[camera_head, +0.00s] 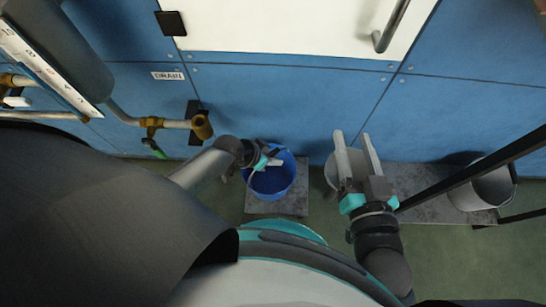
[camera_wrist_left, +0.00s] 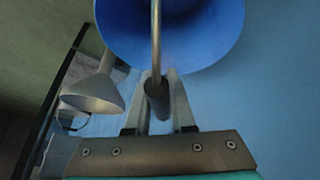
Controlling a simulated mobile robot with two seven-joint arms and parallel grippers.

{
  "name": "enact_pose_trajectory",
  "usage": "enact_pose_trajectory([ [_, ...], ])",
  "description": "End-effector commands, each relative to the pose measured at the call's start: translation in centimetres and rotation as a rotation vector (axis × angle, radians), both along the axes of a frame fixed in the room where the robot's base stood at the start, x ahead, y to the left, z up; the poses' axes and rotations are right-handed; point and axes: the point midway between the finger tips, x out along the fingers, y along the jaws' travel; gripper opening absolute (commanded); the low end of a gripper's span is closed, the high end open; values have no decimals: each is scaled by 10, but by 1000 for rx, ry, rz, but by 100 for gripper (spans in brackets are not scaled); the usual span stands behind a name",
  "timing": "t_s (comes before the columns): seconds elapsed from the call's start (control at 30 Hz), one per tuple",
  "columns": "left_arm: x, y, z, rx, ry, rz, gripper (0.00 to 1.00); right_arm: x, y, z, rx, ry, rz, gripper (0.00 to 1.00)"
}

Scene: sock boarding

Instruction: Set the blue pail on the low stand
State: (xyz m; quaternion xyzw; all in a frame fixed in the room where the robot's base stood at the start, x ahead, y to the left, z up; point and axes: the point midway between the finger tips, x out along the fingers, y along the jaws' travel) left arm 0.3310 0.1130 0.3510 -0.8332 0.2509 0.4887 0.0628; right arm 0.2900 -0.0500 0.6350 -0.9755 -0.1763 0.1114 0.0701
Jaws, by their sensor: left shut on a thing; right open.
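The blue pail (camera_head: 272,188) is left of the middle in the head view, in front of the blue wall. My left gripper (camera_head: 268,160) is at its top, shut on the dark grip of its handle (camera_wrist_left: 157,98). The pail's blue side (camera_wrist_left: 205,30) fills the top of the left wrist view. A low grey stand (camera_head: 297,203) shows beneath and around the pail; I cannot tell whether the pail touches it. My right gripper (camera_head: 356,155) is open and empty, to the right of the pail, with its fingers pointing towards the wall.
A longer grey bench (camera_head: 415,182) lies to the right. A grey pail (camera_head: 490,188) is at its right end, and another (camera_head: 331,172) is partly hidden behind my right gripper. A drain pipe with a brass end (camera_head: 201,126) juts from the wall at the left.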

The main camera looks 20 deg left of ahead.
Motion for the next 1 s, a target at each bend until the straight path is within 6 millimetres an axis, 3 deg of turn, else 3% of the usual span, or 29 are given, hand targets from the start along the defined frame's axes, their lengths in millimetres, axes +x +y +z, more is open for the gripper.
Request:
enact_pose_trajectory([
  [0.33, 2, -1, -2, -2, -4, 0, 0, -2, 2, 1, 17, -24, 0, 50],
  [0.37, 0, 0, -3, 0, 0, 0, 24, -2, 2, 2, 18, -27, -1, 50],
  [0.6, 0, 0, -3, 0, 0, -1, 51, -1, 2, 2, 16, -25, 0, 50],
  [1.0, 0, 0, 0, 0, 0, -1, 52, -1, 1, 1, 4, -4, 1, 50],
])
